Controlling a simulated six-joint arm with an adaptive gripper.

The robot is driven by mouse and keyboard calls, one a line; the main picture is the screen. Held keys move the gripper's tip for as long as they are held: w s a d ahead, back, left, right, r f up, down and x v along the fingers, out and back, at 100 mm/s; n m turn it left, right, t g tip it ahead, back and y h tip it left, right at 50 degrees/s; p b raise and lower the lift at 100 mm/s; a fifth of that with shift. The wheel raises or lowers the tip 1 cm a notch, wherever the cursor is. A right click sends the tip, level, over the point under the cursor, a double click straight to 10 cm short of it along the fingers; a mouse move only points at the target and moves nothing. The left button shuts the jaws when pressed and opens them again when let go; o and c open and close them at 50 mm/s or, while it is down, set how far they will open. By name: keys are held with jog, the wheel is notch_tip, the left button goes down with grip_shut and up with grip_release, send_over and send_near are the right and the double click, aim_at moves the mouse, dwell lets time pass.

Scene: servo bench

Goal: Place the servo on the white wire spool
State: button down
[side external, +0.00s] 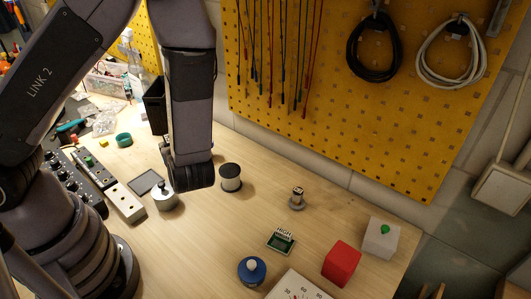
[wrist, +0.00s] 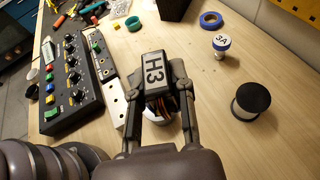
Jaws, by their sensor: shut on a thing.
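In the side view my gripper (side external: 190,172) points down over the bench, and the servo cannot be told apart from the dark fingers. The white wire spool (side external: 231,178) has black ends and stands upright just right of my gripper. It also shows at the right in the wrist view (wrist: 249,105), apart from the servo, with its top bare.
A grey round piece with a knob (side external: 165,196) stands close below-left of my gripper. A control box (wrist: 76,78) and a pale holed block (side external: 125,203) lie left.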

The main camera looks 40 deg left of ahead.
jog(key=shift+d+r+m, duration=0.15)
jog(key=shift+d+m, duration=0.15)
jog(key=shift+d, duration=0.2)
jog(key=w+f, duration=0.4)
jog(key=w, duration=0.5)
send_over(230, 169)
jog(key=s, duration=0.2)
jog(key=f, duration=0.4)
jog(key=shift+w+f, duration=0.2)
jog(key=shift+w, duration=0.05)
jog(key=shift+w+f, duration=0.45)
jog(key=shift+f, duration=0.05)
jog(key=shift+w+f, duration=0.2)
jog(key=shift+f, duration=1.55)
jog(key=shift+f, duration=0.15)
jog(key=c, duration=1)
grip_release()
